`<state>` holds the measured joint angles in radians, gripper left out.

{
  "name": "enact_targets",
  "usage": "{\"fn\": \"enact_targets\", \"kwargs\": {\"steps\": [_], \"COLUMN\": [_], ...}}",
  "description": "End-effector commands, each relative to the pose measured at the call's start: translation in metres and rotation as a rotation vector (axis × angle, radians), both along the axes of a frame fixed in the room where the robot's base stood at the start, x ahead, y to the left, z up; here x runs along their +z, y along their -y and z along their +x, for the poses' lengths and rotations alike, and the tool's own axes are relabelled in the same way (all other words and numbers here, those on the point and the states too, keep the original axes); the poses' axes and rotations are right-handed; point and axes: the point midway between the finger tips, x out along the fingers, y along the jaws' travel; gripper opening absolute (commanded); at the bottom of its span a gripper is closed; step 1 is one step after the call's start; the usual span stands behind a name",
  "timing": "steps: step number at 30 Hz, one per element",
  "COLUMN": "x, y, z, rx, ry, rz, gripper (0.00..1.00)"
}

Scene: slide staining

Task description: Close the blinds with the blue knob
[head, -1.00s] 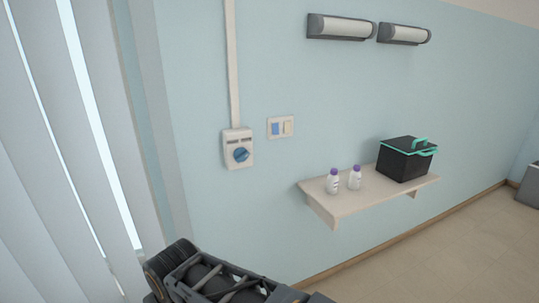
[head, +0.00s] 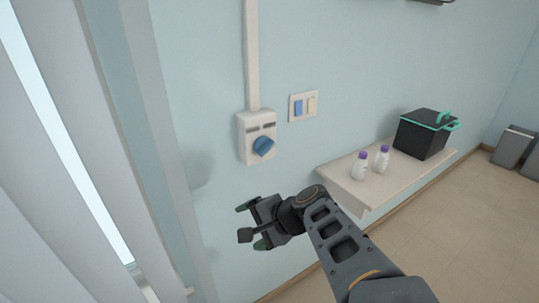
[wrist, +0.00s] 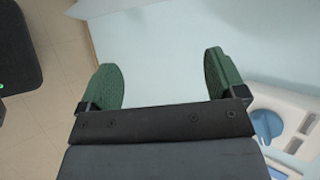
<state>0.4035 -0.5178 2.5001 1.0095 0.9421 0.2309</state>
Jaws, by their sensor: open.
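The blue knob (head: 263,146) sits on a white control box (head: 250,131) on the wall, below a vertical white conduit. The white vertical blinds (head: 70,150) hang at the left, with a bright gap between slats. My gripper (head: 252,226) is open and empty, below the knob and apart from it in the head view. In the wrist view, my gripper's green fingers (wrist: 160,85) stand wide apart with nothing between them.
A switch plate (head: 303,106) with a blue and a cream rocker is right of the box. A wall shelf (head: 345,182) holds two white bottles (head: 360,167) with purple caps and a black box (head: 420,138) with teal handles.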

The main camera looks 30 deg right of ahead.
Motion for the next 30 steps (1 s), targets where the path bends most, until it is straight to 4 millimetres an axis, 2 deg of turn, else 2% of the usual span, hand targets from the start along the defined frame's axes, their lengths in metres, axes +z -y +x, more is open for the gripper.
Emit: {"fn": "enact_targets", "kwargs": {"steps": [1,6,12,15,20,30], "x": [0.005,0.037,0.064,0.071,0.077,0.077], "y": [0.013,0.061,0.112,0.127,0.134,0.127], "z": [0.01,0.033,0.039,0.039,0.05,0.113], "rx": [-0.125,-0.46,-0.689,-0.744,-0.772,-0.774], "ry": [0.021,0.129,0.254,0.293,0.319,0.317], "rz": [0.127,0.52,0.82,0.902,0.956,0.957], "gripper": [0.89,0.89,0.89,0.89,0.89,0.89]}}
